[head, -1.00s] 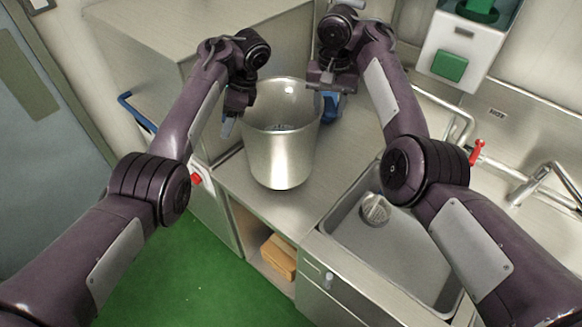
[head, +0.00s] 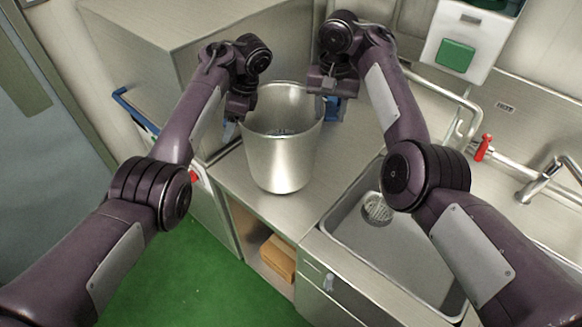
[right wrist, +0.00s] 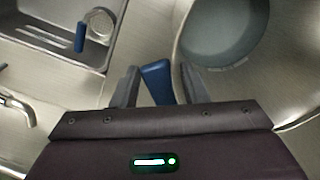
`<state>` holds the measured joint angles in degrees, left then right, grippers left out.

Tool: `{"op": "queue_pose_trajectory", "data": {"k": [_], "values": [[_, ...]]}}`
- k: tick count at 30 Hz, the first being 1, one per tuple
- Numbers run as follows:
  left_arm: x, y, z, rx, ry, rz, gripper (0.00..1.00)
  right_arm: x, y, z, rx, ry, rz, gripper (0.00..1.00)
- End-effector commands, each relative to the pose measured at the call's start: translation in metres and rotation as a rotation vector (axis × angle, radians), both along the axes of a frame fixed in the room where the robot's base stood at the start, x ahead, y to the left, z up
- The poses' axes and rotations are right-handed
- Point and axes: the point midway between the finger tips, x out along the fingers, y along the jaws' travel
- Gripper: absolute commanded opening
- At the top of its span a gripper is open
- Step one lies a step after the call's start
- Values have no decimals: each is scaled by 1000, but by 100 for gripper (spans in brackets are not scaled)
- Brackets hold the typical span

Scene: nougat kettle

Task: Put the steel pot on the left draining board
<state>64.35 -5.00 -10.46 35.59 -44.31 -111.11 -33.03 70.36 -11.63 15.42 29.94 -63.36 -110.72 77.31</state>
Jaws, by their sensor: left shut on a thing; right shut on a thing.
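The steel pot (head: 283,158) stands upright over the steel worktop to the left of the sink, between my two grippers. I cannot tell if its base touches the surface. My left gripper (head: 234,114) is at the left side of the rim, shut on the pot's left handle, which is mostly hidden. My right gripper (head: 330,94) is at the right side of the rim, shut on the blue right handle (head: 333,110). The right wrist view shows that blue handle (right wrist: 157,80) between the fingers, with the pot's open mouth (right wrist: 220,32) beside it.
The sink basin (head: 395,245) with a round strainer (head: 377,208) lies right of the pot. A steel cabinet (head: 175,35) stands behind left. Taps with a red lever (head: 483,147) are at the right. The worktop (head: 315,205) in front of the pot is bare.

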Motion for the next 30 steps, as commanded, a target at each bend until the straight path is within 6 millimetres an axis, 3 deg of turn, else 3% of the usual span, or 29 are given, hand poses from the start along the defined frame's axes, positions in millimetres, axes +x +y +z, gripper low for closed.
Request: {"op": "queue_pose_trajectory", "data": {"k": [7, 8, 12, 23, 30], "values": [[2, -5, -11, -6, -11, -9, 0, 0, 5, -13, 8, -5, 3, 0], [1, -5, -12, -6, -7, -8, 66, -1, 5, -14, 8, 0, 4, 43], [0, -4, -12, -6, -4, -7, 84, -1, 4, -13, 5, 1, 3, 61], [0, -2, -10, -2, -1, -3, 85, 0, 1, -10, 2, 0, 1, 62], [0, -1, 9, -1, -1, -1, 85, 0, 0, 9, 1, 0, 0, 62]]}}
